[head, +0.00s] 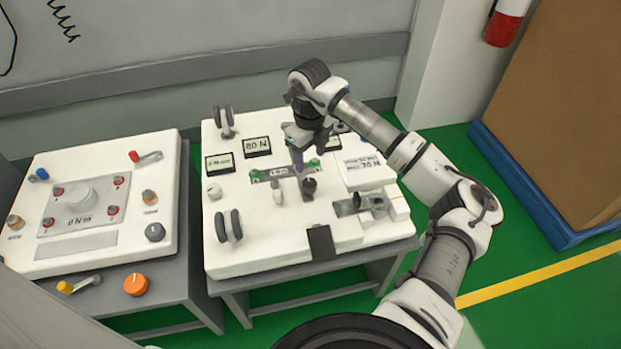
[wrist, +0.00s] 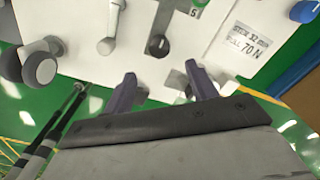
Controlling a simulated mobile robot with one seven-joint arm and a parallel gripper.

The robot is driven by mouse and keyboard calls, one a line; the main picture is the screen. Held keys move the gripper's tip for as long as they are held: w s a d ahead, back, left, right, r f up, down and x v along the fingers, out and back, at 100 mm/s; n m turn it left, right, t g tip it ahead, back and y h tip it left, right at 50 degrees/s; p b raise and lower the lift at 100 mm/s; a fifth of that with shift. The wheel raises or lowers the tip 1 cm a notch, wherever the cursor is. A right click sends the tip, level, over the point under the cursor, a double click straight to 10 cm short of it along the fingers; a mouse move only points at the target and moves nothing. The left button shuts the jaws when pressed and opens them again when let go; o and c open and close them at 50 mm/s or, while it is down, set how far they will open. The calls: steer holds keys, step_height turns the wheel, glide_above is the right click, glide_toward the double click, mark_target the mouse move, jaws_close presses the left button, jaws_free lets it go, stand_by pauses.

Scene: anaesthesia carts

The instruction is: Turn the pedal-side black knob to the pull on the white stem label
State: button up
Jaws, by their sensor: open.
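A small black knob (head: 309,186) stands on the white cart top, behind a black plate (head: 321,243) that looks like a pedal. In the wrist view the black knob (wrist: 157,45) shows a light pointer mark. The white label (wrist: 248,40) reads STEM 32 mm, PULL 70 N; it also shows in the head view (head: 362,165). My gripper (head: 300,165) points down just above and behind the knob. In the wrist view my gripper (wrist: 161,88) is open and empty, with the knob beyond its fingertips and apart from them. The knob's scale is too small to read.
Dark paired rollers (head: 229,226) stand at left. An 80 N display (head: 257,146) is behind. A second cart (head: 100,200) stands left.

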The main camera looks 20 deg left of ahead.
mark_target(310, 182)
step_height(310, 182, down, 10)
steer(key=shift+r+p, duration=0.2)
steer(key=shift+p, duration=0.2)
steer(key=shift+c, duration=0.3)
steer(key=c, duration=0.9)
steer(key=shift+f+n+b, duration=0.1)
steer(key=shift+n+b, duration=0.2)
steer(key=shift+b, duration=0.15)
steer(key=shift+f+n+b, duration=0.1)
steer(key=shift+n+b, duration=0.8)
steer(key=shift+b, duration=0.15)
steer(key=n+b, duration=0.3)
steer(key=shift+n, duration=0.3)
steer(key=n+b, duration=0.4)
steer(key=n, duration=0.1)
steer(key=shift+r+n, duration=0.2)
steer(key=shift+n, duration=0.1)
